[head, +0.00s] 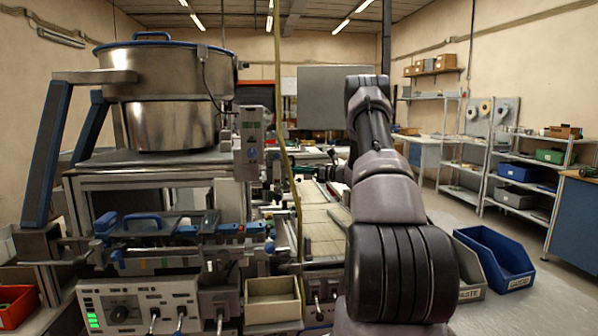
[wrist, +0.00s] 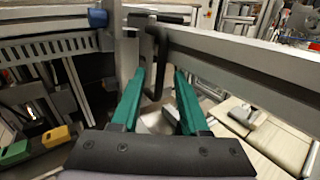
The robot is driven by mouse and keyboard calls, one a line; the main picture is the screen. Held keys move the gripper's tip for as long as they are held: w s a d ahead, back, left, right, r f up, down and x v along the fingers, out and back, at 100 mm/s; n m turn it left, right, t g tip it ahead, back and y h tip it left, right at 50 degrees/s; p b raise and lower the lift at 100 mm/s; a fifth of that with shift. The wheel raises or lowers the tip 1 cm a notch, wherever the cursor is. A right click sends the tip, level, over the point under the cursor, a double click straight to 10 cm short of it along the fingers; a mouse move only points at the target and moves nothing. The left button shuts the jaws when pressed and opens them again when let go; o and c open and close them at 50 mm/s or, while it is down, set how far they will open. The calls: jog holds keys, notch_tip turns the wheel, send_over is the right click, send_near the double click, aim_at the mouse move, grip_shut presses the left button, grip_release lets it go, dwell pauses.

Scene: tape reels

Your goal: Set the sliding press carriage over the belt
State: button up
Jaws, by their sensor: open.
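My gripper (wrist: 160,74) is open in the wrist view, with two green fingers apart. A dark upright bar, like a handle (wrist: 151,60), shows between and beyond the fingertips; whether they touch it I cannot tell. It joins a grey metal frame, which may be part of the press carriage; I cannot make out the whole carriage. Pale segments of the belt (wrist: 282,142) lie at the lower right of the wrist view.
A large metal pot (head: 165,85) stands on the machine at left. A control panel with green lights (head: 140,304) and an empty beige bin (head: 272,300) are in front. A blue bin (head: 497,262) and shelves (head: 525,180) are at right. A metal rail (wrist: 235,60) crosses beside my fingers.

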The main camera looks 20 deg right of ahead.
grip_shut()
dwell(1.4)
